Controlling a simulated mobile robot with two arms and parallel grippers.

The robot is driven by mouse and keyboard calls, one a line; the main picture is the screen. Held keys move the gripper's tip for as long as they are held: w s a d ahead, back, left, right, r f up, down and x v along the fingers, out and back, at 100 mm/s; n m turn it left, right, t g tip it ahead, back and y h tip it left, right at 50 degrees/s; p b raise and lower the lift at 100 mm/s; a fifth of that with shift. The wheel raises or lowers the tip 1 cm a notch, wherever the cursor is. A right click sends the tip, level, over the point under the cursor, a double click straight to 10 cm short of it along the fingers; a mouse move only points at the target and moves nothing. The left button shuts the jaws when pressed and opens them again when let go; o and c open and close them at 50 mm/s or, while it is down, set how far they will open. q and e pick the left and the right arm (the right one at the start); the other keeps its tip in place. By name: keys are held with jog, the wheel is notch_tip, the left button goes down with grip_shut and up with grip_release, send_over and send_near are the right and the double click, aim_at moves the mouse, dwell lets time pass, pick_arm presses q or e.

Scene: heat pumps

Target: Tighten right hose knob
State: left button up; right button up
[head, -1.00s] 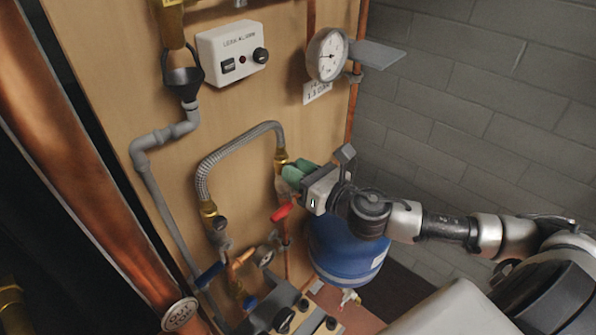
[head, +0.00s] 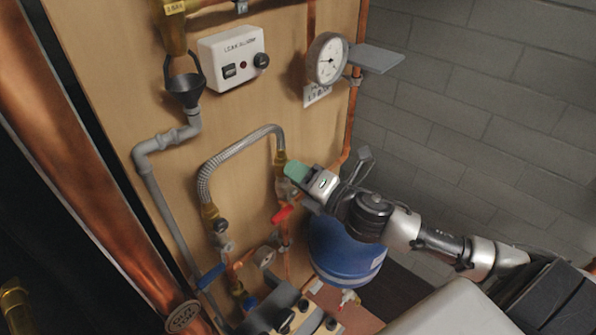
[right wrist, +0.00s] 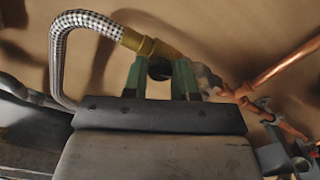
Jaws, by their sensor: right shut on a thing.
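The braided hose (head: 222,156) arches across the wooden panel between two brass fittings, and it also shows in the right wrist view (right wrist: 60,48). The dark right hose knob (right wrist: 160,68) sits beside the brass fitting (right wrist: 150,46) at the hose's right end. My right gripper (head: 294,172) reaches in from the right. Its green fingers (right wrist: 160,80) are on either side of the knob and shut on it. In the head view the gripper hides the knob. My left gripper is in neither view.
A red lever (head: 283,213) is just below the right gripper. A blue tank (head: 340,255) stands below the arm. A round gauge (head: 327,60) with a grey shelf (head: 377,57) is above. The leak alarm box (head: 232,58) is upper left. Free room lies right, before the block wall.

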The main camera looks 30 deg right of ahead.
jog(key=shift+m+p, duration=4.75)
jog(key=shift+m, duration=5.75)
jog(key=shift+f, duration=0.1)
jog(key=o, duration=0.9)
jog(key=shift+o, duration=0.2)
jog(key=b+v, duration=0.3)
jog(key=v, duration=0.8)
